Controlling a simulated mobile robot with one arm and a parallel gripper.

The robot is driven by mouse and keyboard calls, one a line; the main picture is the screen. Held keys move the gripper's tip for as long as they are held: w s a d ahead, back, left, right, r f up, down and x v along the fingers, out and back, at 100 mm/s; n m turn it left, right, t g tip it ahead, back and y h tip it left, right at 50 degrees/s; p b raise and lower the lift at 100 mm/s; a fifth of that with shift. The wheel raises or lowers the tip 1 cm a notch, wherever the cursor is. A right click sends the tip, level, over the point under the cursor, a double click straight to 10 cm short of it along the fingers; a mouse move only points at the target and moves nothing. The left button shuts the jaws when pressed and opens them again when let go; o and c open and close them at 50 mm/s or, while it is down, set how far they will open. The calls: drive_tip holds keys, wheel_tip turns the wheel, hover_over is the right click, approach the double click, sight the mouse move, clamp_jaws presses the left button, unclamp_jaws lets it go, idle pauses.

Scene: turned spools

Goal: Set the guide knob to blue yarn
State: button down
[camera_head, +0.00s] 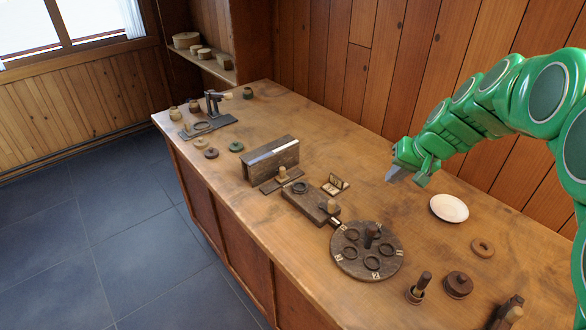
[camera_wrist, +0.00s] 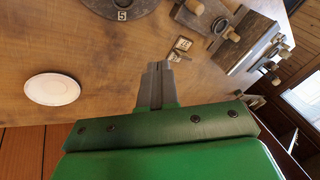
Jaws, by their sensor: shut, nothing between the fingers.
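My gripper (camera_head: 391,176) hangs in the air above the back right of the bench, left of the white plate. In the wrist view its grey fingers (camera_wrist: 157,70) are together and hold nothing. Another pale knob (camera_head: 282,173) stands on a low plate in front of the long wooden box. I cannot tell which is the guide knob. I make out no blue yarn.
A round dark turntable (camera_head: 391,268) with rings and number tags lies at the front right. A white plate (camera_head: 449,208), a wooden ring (camera_head: 482,247) and turned pieces lie right of it. The long box (camera_head: 262,171) stands mid-bench. Bare wood lies below my gripper.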

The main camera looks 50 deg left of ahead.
sight(282, 174)
drive_tip(key=s+a+f+n+y, duration=0.1)
drive_tip(key=a+f, duration=0.2)
drive_tip(key=a, duration=0.8)
drive_tip(key=s+a+f+n+y, duration=0.1)
drive_tip(key=a+f, duration=0.2)
drive_tip(key=a, duration=0.8)
drive_tip(key=shift+s+a+f+g, duration=0.15)
drive_tip(key=shift+a+f+g, duration=0.15)
drive_tip(key=shift+a+f, duration=0.1)
drive_tip(key=x, duration=0.9)
drive_tip(key=shift+a+f, duration=0.15)
drive_tip(key=shift+a, duration=0.05)
drive_tip(key=shift+s+a+f, duration=0.25)
drive_tip(key=shift+s+a, duration=0.85)
drive_tip(key=shift+a, duration=0.05)
drive_tip(key=shift+s+a, duration=0.35)
